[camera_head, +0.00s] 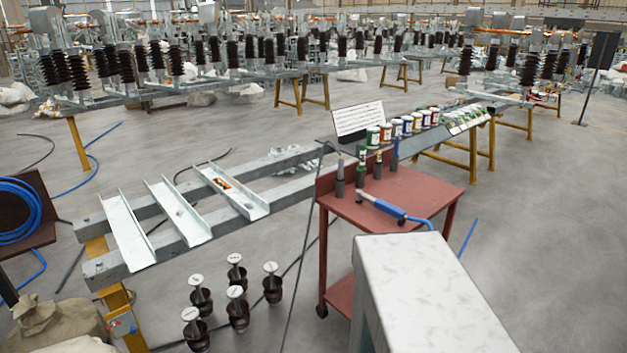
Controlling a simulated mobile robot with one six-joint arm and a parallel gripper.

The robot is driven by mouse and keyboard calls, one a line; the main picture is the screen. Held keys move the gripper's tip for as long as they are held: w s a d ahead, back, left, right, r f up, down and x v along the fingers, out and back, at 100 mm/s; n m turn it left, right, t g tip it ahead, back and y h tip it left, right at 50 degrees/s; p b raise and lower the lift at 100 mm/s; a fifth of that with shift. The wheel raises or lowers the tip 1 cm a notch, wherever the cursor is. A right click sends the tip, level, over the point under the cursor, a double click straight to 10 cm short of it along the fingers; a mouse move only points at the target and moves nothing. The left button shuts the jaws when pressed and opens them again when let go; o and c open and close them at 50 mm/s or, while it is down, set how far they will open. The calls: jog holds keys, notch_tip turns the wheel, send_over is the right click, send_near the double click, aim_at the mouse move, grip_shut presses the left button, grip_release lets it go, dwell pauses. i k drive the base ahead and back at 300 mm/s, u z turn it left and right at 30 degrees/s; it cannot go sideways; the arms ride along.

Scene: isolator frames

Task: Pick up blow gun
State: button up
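The blow gun (389,208) looks to be the blue tool with a grey nozzle end lying on top of the red cart (425,191), near its front edge. A blue hose runs from its right end and drops behind the pale box-like block in the foreground. The nozzle end points up and left. Nothing rests on the tool. My gripper is not in view.
Several upright tools (361,171) stand at the cart's back left. Behind it are a white sign (358,121) and a row of cans (407,125). Metal channels (181,212) lie on beams at left. Black insulators (238,307) stand on the floor. A pale block (425,295) fills the front. Floor at right is clear.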

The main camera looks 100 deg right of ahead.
aim_at(340, 178)
jog(key=u, duration=0.75)
jog(key=k, duration=2.8)
jog(key=z, duration=0.3)
